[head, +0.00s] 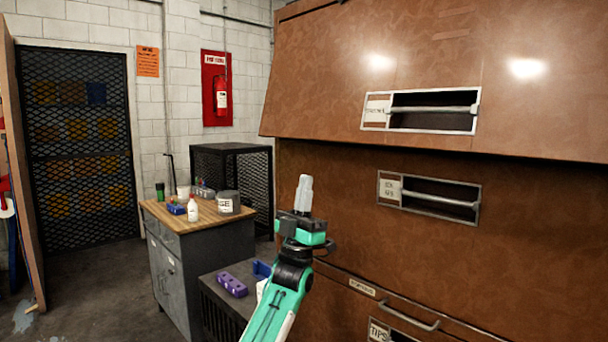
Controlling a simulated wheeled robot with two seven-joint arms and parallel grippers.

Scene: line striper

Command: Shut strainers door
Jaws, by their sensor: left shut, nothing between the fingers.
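A large brown cabinet fills the right side. Its upper door (330,85) leans outward at the bottom, so its lower edge stands out from the panel below. This door has a metal-framed recess with a bar handle (435,109) and a small label (377,108) that I cannot read surely. My left gripper (304,190) points up, shut and empty, in front of the cabinet's left part below the door's lower edge. I cannot tell whether it touches the cabinet. My right gripper is not in view.
The lower panel (330,190) has another framed handle (445,196), and a drawer handle (409,315) is below. A wood-topped grey workbench (170,215) with bottles and a jar stands left. A low dark cabinet (222,310) is beside my arm. Floor (95,280) at left is mostly clear.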

